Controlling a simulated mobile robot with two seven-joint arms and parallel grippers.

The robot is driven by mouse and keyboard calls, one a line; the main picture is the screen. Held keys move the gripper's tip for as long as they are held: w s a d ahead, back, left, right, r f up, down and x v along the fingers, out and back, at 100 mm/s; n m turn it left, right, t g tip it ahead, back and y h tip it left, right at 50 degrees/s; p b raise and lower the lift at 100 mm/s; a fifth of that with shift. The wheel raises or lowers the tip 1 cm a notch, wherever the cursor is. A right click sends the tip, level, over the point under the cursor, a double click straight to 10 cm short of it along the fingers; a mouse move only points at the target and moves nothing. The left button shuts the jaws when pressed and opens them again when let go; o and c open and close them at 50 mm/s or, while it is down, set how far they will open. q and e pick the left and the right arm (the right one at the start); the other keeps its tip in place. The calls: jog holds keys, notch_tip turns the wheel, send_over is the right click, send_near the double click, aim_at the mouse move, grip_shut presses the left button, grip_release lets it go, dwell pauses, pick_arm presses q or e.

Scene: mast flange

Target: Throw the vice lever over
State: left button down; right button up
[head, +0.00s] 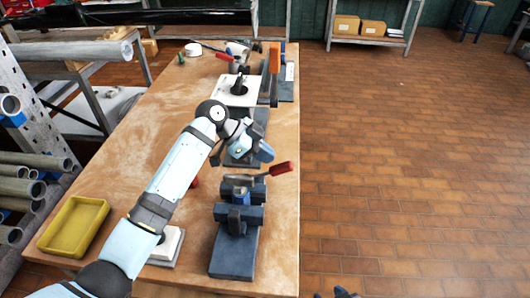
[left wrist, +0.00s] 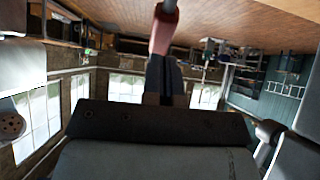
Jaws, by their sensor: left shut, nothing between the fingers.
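The blue-grey vice (head: 235,245) stands at the front right of the wooden bench. Its lever has a red grip (head: 280,169) that points right, over the bench's right edge. My left gripper (head: 265,153) is shut and empty, just behind and above the red grip. In the left wrist view the shut fingers (left wrist: 164,78) point at a red grip (left wrist: 163,30) close beyond their tips; I cannot tell whether they touch. A small dark part at the bottom edge of the head view may be my right gripper (head: 335,293); its fingers cannot be made out.
A yellow tray (head: 73,227) lies at the bench's left front. A white plate with a dark fixture (head: 238,90) and an orange upright part (head: 274,60) stand farther back. Pipes on a rack (head: 30,180) are at the left. The tiled floor at the right is clear.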

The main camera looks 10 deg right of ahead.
pick_arm(q)
jog(key=v, duration=1.3)
jog(key=shift+a+r, duration=0.2)
jog(key=shift+a, duration=0.1)
